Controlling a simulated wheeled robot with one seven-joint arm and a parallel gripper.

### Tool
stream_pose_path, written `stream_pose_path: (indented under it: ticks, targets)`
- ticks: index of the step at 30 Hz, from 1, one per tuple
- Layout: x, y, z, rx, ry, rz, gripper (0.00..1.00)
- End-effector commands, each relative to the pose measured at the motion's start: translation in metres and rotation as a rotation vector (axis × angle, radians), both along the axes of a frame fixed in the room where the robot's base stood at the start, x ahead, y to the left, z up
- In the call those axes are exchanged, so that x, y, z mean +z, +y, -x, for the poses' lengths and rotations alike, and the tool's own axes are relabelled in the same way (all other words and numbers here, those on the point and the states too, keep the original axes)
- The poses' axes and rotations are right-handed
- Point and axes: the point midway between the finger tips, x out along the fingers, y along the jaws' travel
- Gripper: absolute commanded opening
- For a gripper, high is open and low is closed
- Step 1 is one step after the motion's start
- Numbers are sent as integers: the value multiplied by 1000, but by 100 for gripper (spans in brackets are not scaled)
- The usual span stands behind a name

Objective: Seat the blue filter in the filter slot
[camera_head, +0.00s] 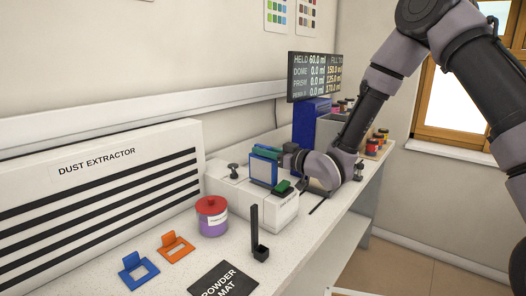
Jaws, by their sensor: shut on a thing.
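A blue framed panel, which looks like the blue filter (264,168), stands upright at the top of a white box unit (275,213) on the bench. My gripper (287,157) is at its right edge, shut on it. The fingertips are small and partly hidden. The panel's lower edge meets the top of the box in this view; I cannot tell how deep it sits, and the filter slot itself is hidden behind the panel.
A black knob (233,171) and a green part (283,187) sit on the unit. In front are a red-lidded purple jar (212,220), a black upright holder (259,249), blue (127,279) and orange (166,251) frames with tabs, and a powder mat (222,282). A dust extractor (100,200) stands at left.

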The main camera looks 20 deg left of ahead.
Motion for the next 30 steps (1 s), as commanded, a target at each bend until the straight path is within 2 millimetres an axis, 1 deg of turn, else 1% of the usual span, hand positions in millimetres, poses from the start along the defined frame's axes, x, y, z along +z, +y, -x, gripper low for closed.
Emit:
stream_pose_path:
  ticks: [13,30]
  targets:
    - [0,0,0,0,0,0,0]
    - [-14,0,0,0,1,1,0]
